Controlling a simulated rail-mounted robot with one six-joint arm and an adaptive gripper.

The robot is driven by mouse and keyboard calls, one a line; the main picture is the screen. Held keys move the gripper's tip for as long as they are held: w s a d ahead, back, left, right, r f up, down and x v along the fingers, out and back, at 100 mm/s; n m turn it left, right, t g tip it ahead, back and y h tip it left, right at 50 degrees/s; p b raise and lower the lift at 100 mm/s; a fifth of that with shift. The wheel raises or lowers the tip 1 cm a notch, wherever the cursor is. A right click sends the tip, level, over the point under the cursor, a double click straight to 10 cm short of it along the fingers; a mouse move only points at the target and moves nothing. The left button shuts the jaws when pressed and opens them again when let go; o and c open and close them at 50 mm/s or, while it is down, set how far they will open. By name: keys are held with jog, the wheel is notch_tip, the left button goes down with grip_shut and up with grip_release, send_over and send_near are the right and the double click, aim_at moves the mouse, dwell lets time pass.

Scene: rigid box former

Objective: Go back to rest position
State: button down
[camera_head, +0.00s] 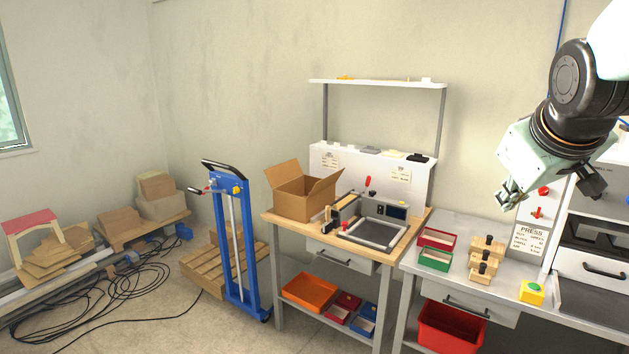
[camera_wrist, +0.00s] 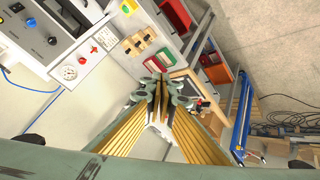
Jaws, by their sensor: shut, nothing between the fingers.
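My gripper (camera_head: 509,198) is raised in the air at the right of the head view, in front of the white press panel and above the grey bench. Its fingers point down and to the left. In the wrist view my gripper (camera_wrist: 161,80) shows with its fingertips together and nothing between them. It touches no object that I can see.
A grey bench (camera_head: 459,267) holds red and green trays, wooden blocks and a yellow button box (camera_head: 531,291). The press (camera_head: 590,262) stands at right. A wooden table (camera_head: 419,222) bears an open cardboard box (camera_head: 303,196). A blue lift trolley (camera_head: 252,262) stands left.

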jog(key=s+a+f+g+y, duration=0.1)
jog(key=s+a+f, duration=0.1)
jog(key=s+a, duration=0.4)
jog(key=s+a+f+m+g+y, duration=0.1)
jog(key=s+a, duration=0.4)
jog(key=s, duration=1)
jog(key=s+a+f+m+g, duration=0.1)
jog(key=s+a+f, duration=0.3)
jog(key=s, duration=0.7)
jog(key=a+g, duration=0.1)
jog(key=a, duration=0.1)
jog(key=shift+a+y, duration=0.35)
jog(key=shift+y, duration=0.05)
jog(key=shift+f, duration=0.1)
